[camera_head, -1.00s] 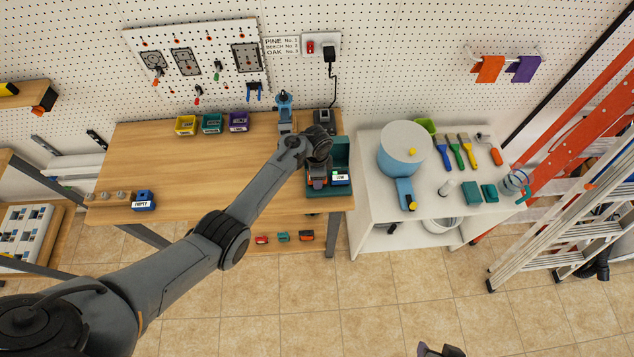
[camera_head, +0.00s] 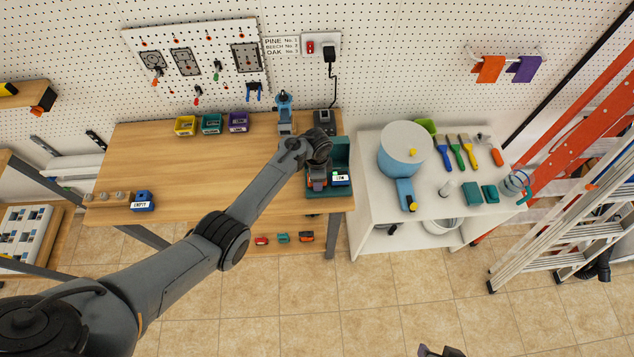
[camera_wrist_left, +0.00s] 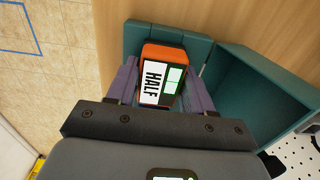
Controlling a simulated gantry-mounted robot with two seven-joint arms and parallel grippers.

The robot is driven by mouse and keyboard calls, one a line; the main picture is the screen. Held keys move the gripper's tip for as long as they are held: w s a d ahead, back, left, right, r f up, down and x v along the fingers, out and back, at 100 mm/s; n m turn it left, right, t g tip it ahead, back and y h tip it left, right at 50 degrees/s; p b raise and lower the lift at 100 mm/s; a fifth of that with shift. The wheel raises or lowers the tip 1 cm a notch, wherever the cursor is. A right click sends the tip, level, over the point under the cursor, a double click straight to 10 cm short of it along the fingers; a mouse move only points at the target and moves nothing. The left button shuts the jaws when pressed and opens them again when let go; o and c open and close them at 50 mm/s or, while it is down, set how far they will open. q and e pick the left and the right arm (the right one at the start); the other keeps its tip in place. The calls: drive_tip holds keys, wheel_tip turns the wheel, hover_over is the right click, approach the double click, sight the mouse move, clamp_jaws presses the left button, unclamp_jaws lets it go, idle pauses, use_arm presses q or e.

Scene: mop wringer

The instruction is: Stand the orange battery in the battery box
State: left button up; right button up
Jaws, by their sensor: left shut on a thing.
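The orange battery (camera_wrist_left: 165,52), with a HALF label and green bars, sits between the purple fingers of my left gripper (camera_wrist_left: 160,88) in the left wrist view. The left gripper, also in the head view (camera_head: 318,180), is shut on it over the left part of the teal battery box (camera_wrist_left: 185,38). The box, with its open lid (camera_head: 342,150), stands at the workbench's right end. A blue labelled battery (camera_head: 341,177) is in its right part. I cannot tell how deep the orange battery is. A dark part at the bottom edge is probably my right gripper (camera_head: 440,351); its fingers are unclear.
A black charger (camera_head: 324,120) and a blue tool (camera_head: 285,110) stand behind the box. A blue EMPTY battery (camera_head: 143,200) is at the bench's left end. A white side table (camera_head: 380,225) with a blue bucket (camera_head: 401,150) is to the right. The bench middle is clear.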

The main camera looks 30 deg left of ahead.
idle(0.4)
use_arm(q)
drive_tip(key=o, duration=1.1)
drive_tip(key=shift+f, duration=0.1)
wheel_tip(320, 180, up, 11)
drive_tip(key=shift+f+p, duration=0.15)
drive_tip(key=shift+p, duration=0.3)
drive_tip(key=s+a+f+n+t+y+p, duration=0.15)
drive_tip(key=s+n, duration=0.35)
drive_tip(key=s, duration=1.1)
drive_tip(key=s+d+r+n+t+h, duration=0.1)
drive_tip(key=s+d+r+n, duration=0.1)
drive_tip(key=s+r, duration=0.2)
drive_tip(key=s+d+r+n+t+p, duration=0.1)
drive_tip(key=s+d+r+n, duration=0.1)
drive_tip(key=s, duration=0.9)
wheel_tip(320, 180, up, 2)
drive_tip(key=shift+s+d+r+h, duration=0.25)
drive_tip(key=shift+d+h, duration=0.1)
drive_tip(key=shift+d, duration=0.15)
